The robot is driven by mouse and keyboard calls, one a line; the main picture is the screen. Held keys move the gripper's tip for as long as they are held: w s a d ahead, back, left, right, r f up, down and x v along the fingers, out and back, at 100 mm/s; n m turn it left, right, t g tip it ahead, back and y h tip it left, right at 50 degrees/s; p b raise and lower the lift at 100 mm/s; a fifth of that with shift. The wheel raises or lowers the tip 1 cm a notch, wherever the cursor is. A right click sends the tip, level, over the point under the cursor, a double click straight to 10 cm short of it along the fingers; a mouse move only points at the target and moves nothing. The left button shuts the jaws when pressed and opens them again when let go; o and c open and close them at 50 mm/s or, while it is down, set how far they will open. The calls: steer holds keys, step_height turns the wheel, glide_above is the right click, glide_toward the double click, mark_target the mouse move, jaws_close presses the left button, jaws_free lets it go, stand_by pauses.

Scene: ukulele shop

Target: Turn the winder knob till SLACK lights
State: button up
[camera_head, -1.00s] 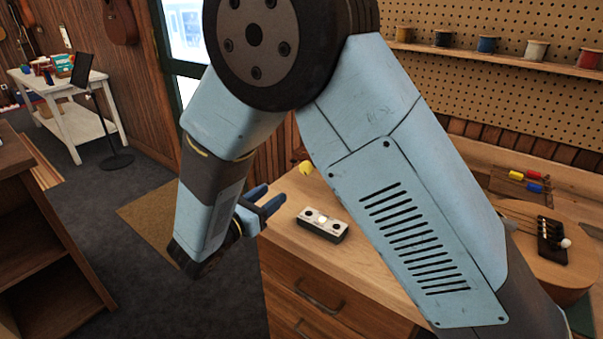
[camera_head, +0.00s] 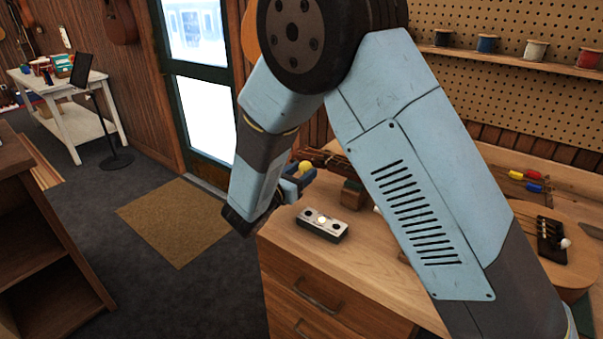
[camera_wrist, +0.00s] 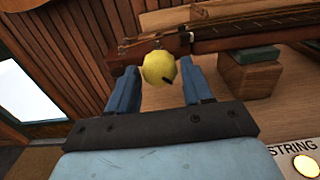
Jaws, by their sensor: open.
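The yellow winder knob (camera_head: 305,167) is at the end of a dark wooden ukulele neck (camera_wrist: 240,35) above the workbench. In the wrist view the round knob (camera_wrist: 158,67) shows between the tips of my open blue fingers; I cannot tell whether either touches it. A small dark mark or stub shows on its lower right. My gripper (camera_head: 293,183) is at the bench's left end, in front of the knob. A light-topped indicator box (camera_head: 322,226) lies on the bench; its middle lamp looks lit. The wrist view shows its corner, the word STRING and a glowing lamp (camera_wrist: 306,165).
A wooden block (camera_head: 352,195) supports the neck on the bench (camera_head: 375,262). A ukulele body (camera_head: 555,245) lies to the right. Thread spools stand on the shelf (camera_head: 510,65) behind. The floor left of the bench, with a mat (camera_head: 178,222), is clear.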

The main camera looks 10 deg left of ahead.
steer(key=shift+w, duration=0.1)
steer(key=shift+c, duration=0.4)
steer(key=c, duration=0.7)
steer(key=shift+n, duration=0.3)
steer(key=n, duration=0.4)
steer(key=shift+n, duration=0.3)
steer(key=n, duration=0.4)
steer(key=shift+n, duration=0.3)
steer(key=n, duration=1.3)
steer(key=shift+s, duration=0.2)
steer(key=shift+n, duration=0.4)
